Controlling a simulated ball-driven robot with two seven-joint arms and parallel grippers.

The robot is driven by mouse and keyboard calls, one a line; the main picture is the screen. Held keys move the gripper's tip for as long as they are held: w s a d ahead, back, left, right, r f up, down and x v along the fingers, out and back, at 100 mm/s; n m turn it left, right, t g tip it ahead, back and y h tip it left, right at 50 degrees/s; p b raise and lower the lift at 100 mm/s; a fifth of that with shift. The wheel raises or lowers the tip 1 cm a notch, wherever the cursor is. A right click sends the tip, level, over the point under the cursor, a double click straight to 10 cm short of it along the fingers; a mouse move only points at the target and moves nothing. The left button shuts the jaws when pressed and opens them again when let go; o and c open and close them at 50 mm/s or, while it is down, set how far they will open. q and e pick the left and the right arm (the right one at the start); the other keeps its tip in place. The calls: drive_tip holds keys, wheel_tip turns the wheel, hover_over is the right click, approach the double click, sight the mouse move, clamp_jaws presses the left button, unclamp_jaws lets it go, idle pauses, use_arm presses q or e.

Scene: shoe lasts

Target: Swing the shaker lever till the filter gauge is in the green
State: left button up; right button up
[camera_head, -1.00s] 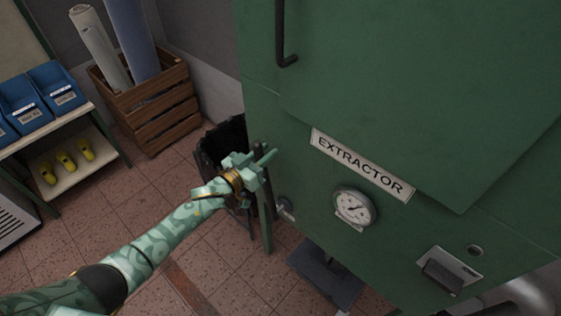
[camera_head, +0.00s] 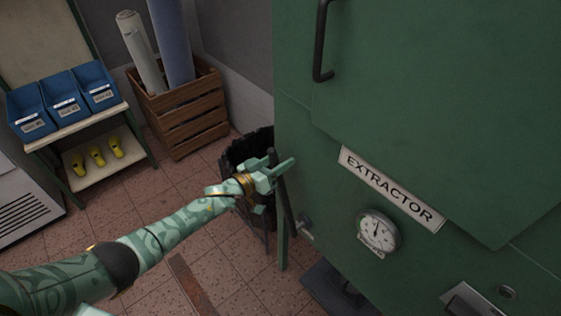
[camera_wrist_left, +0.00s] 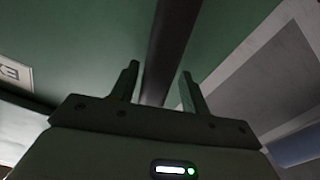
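The shaker lever (camera_head: 288,214) is a dark upright bar at the left side of the green extractor (camera_head: 430,80). My left gripper (camera_head: 277,178) is at its upper part. In the left wrist view the lever (camera_wrist_left: 168,45) runs between the two fingers of my left gripper (camera_wrist_left: 158,88), with a narrow gap showing on each side, so the gripper looks open around it. The filter gauge (camera_head: 378,231) is a round white dial on the extractor front. Its needle points about straight up; the green zone is too small to make out. My right gripper is out of view.
A dark bin (camera_head: 245,150) stands behind my left gripper. A wooden crate (camera_head: 180,120) with rolls and a shelf (camera_head: 110,170) with blue bins and yellow lasts stand at the left. A black door handle (camera_head: 320,45) sticks out above. Tiled floor lies open below my arm.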

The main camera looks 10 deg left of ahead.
use_arm(q)
drive_tip(key=shift+s, duration=0.1)
drive_tip(key=shift+s+a, duration=0.15)
drive_tip(key=shift+s, duration=0.1)
drive_tip(key=p+v, duration=0.2)
drive_tip(key=v, duration=1.3)
drive_tip(key=shift+s+a, duration=0.2)
drive_tip(key=shift+a, duration=0.05)
